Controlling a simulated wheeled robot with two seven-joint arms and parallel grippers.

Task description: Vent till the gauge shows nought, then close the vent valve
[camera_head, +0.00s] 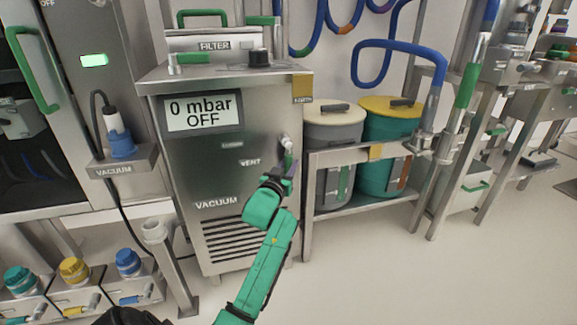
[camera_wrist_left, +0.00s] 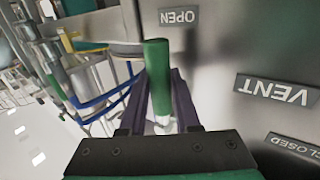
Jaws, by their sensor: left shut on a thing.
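The gauge display (camera_head: 203,113) on the steel vacuum cabinet (camera_head: 225,175) reads "0 mbar" and "OFF". The vent valve's green handle (camera_head: 288,160) hangs down from its pivot on the cabinet's right side. In the left wrist view the handle (camera_wrist_left: 157,78) stands between the two dark fingers of my left gripper (camera_wrist_left: 155,92), and its free end points toward the "OPEN" label (camera_wrist_left: 180,17). The left gripper (camera_head: 284,178) is shut on the handle. The "VENT" label (camera_wrist_left: 277,90) and "CLOSED" label (camera_wrist_left: 293,148) are upside down there. My right gripper is not in view.
A steel stand (camera_head: 365,152) with a grey canister (camera_head: 335,128) and a teal, yellow-lidded canister (camera_head: 395,125) is close to the right of the valve. A grey post (camera_head: 172,265) stands at the lower left. The floor at lower right is clear.

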